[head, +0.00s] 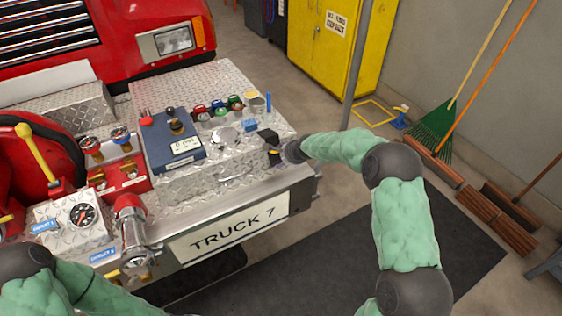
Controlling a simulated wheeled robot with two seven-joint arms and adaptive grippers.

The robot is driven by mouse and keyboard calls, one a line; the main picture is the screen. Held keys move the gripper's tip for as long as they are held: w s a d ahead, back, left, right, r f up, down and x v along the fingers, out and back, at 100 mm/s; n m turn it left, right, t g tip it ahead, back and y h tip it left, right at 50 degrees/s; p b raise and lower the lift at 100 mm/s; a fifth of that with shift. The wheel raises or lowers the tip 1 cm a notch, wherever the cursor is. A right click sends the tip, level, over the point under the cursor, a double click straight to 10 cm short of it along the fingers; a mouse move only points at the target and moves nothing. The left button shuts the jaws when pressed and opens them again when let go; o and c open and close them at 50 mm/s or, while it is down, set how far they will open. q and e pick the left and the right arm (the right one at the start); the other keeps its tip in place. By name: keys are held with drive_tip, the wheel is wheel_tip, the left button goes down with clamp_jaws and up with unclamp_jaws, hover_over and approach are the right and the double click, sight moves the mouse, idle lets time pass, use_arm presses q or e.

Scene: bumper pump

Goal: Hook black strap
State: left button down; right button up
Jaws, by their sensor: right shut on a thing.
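The black strap (268,136) shows as a small dark piece at the right end of the diamond-plate bumper top. My right gripper (277,155) is at this right end, just in front of the dark piece, and is shut on the strap. The gripper is small and dark here, so the held part of the strap is mostly hidden. A small yellow part shows beside the fingers. I cannot make out a hook. My left arm crosses the lower left corner, and its gripper is out of view.
A blue control box (172,141) stands on the bumper, with several coloured caps (218,106) beside it. A gauge panel (70,221) and a metal outlet (133,235) are at left. A yellow cabinet (325,60) and a grey pole (356,60) stand behind.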

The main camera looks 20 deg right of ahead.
drive_tip(key=s+f+v, duration=0.1)
drive_tip(key=v, duration=0.5)
drive_tip(key=shift+s+d+r, duration=0.15)
drive_tip(key=shift+s+r, duration=0.1)
drive_tip(key=shift+s, duration=0.1)
